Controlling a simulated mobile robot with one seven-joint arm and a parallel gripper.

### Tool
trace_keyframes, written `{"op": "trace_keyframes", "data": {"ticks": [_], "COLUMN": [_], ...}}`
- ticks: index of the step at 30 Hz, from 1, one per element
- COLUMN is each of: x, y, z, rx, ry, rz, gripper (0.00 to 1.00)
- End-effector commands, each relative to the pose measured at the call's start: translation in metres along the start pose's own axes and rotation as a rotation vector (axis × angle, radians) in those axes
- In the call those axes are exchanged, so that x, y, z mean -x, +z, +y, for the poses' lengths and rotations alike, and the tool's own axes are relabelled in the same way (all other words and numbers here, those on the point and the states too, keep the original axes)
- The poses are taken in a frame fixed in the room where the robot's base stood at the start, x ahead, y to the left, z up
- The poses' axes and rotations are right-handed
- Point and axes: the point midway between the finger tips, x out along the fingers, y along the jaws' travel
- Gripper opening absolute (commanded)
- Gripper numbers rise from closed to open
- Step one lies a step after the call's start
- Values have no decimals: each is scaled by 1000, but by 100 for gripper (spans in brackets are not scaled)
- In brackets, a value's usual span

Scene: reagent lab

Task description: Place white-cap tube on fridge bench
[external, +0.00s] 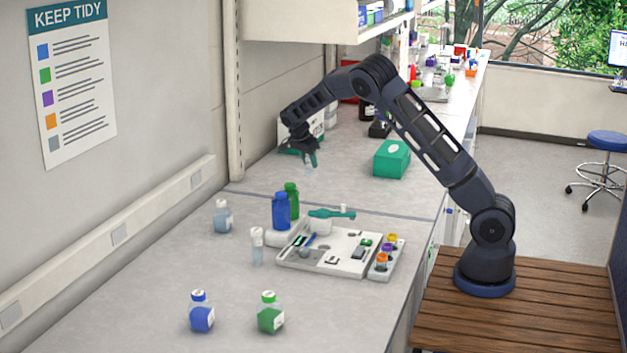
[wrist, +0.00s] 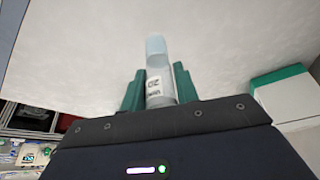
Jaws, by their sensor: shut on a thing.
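My gripper (external: 310,158) is shut on a clear labelled tube (wrist: 157,75) and holds it above the bench. The tube's far end is pale blue in the wrist view; its cap cannot be made out. In the external view the tube (external: 309,170) hangs below the green fingers, apart from the bench top (external: 350,205). Another clear tube with a white cap (external: 257,245) stands upright on the near bench, left of a grey tray. No fridge can be made out.
A green box (external: 392,158) sits right of my gripper. Blue (external: 281,211) and green (external: 292,196) bottles stand behind the tray (external: 320,265). Capped bottles (external: 201,312) stand nearer. A shelf (external: 330,22) overhangs the back. The bench below my gripper is clear.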

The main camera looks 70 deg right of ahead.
Motion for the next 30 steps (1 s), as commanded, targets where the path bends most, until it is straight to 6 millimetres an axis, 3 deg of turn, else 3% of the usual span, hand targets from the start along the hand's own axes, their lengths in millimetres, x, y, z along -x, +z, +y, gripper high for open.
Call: {"op": "trace_keyframes", "data": {"ticks": [9, 21, 22, 25, 30], "x": [-35, -39, -40, -39, -39], "y": [14, 16, 16, 16, 16], "z": [0, 0, 0, 0, 0], "rx": [0, 0, 0, 0, 0], "ry": [1, 0, 0, 0, 0], "rz": [1, 0, 0, 0, 0], "gripper": [9, 9, 32, 52, 52]}}
